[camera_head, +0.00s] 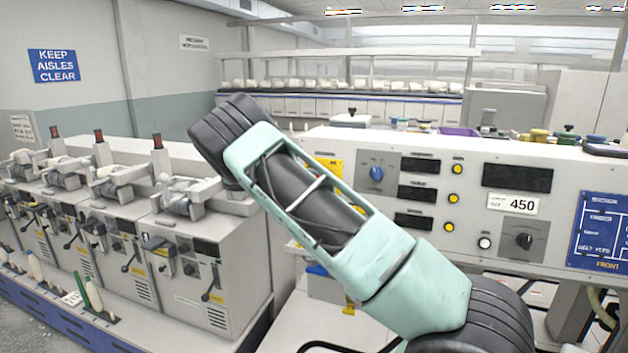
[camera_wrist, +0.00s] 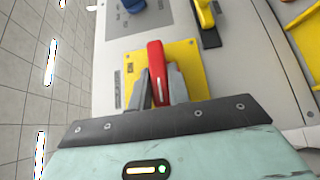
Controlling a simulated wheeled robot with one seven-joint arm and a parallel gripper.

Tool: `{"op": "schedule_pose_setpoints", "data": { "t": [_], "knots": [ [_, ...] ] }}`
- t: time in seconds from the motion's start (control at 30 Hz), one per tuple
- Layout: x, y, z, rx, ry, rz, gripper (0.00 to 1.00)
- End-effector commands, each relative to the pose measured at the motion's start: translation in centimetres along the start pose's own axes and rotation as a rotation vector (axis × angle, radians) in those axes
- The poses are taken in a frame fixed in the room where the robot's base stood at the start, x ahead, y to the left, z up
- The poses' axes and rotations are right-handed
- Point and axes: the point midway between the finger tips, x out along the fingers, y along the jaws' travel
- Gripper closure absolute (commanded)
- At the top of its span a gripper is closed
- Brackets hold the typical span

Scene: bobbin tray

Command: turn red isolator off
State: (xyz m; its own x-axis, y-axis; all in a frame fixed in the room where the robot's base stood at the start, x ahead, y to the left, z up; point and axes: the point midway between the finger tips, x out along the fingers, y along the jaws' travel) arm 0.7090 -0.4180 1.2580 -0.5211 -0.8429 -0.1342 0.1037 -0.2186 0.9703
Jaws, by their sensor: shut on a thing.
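The red isolator handle (camera_wrist: 157,70) shows in the wrist view, on a yellow plate (camera_wrist: 190,62) fixed to the pale machine panel. My gripper (camera_wrist: 160,88) has its two grey fingers on either side of the red handle and is shut on it. The lower part of the handle is hidden between the fingers. In the head view my arm covers the isolator, and only part of the yellow plate (camera_head: 334,172) shows beside it. My gripper is hidden there.
A blue knob (camera_head: 376,173) sits on the panel right of the plate in the head view. Yellow buttons (camera_head: 455,198), dark displays and a dark knob (camera_head: 524,241) lie farther right. In the wrist view a yellow lever-like part (camera_wrist: 206,14) stands near the plate. Winding units (camera_head: 180,200) line the left.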

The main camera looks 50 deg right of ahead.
Motion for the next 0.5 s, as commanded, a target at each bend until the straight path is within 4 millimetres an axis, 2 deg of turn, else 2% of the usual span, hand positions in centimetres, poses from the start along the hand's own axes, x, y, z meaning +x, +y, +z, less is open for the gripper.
{"op": "schedule_pose_setpoints", "data": {
  "t": [0.33, 0.37, 0.4, 0.43, 0.5],
  "knots": [
    [-0.08, 0.05, -0.08, -0.002, 0.004, 0.004, 1.0],
    [-0.08, 0.05, -0.08, -0.002, 0.004, 0.004, 0.79],
    [-0.08, 0.04, -0.07, -0.002, 0.004, 0.004, 0.68],
    [-0.07, 0.04, -0.07, -0.002, 0.004, 0.003, 0.6],
    [-0.06, 0.02, -0.06, -0.002, 0.003, 0.003, 0.6]
  ]
}}
